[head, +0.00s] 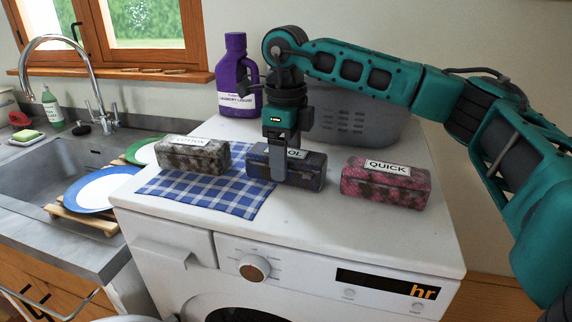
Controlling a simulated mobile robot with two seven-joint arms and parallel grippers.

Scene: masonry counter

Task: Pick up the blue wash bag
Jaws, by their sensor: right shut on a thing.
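The blue wash bag (313,171) is a dark blue patterned block with a white label partly hidden, its visible letters ending in "OL". It is at the middle of the washing machine top, at the right edge of a blue checked cloth (234,197). My right gripper (279,165) points down from above and is shut on the blue wash bag, one finger showing in front of its near side. I cannot tell whether the bag is clear of the surface. My left gripper is not in view.
A grey patterned bag (192,157) lies left on the cloth, and a pink bag (385,187) labelled "QUICK" lies right. A purple laundry liquid bottle (234,80) and a grey basket (352,118) stand behind. The sink (62,165) and plates are at left.

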